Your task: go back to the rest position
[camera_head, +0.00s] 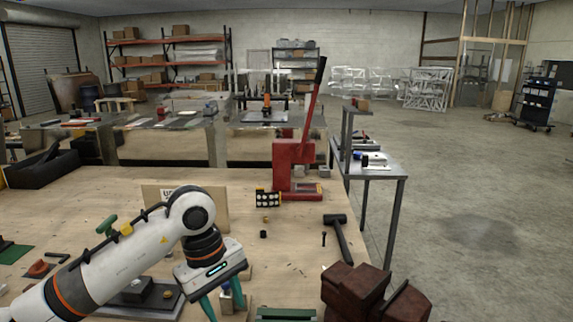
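My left arm comes in from the lower left, white with orange rings. Its gripper (224,302) points down over the near part of the wooden workbench (290,244). Its two teal fingers stand apart. A small pale item with a dark top (226,290) shows between them; I cannot tell whether it touches either finger. The lower fingertips are near the bottom edge of the picture. My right gripper is not in view.
A red arbor press (294,165) stands at the bench's far edge. A small upright board (158,196) is behind my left arm. Open floor (470,215) lies to the right.

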